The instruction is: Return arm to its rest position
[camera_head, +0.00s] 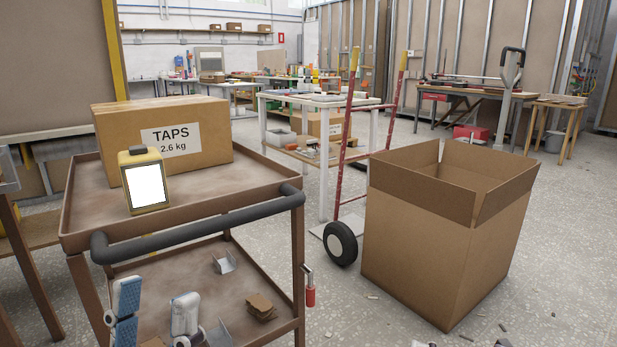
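My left gripper (156,306) is at the bottom left, low in front of the brown cart (245,207). Its two white and blue fingers stand apart, with the lower shelf visible between them and nothing held. Most of the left arm is out of the picture. My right gripper is not in view.
On the cart's top tray are a TAPS carton (205,120) and a yellow device with a white screen (146,182). Metal brackets (224,263) lie on its lower shelf. A red hand truck (345,140) and an open cardboard box (430,235) stand right. Scraps litter the floor.

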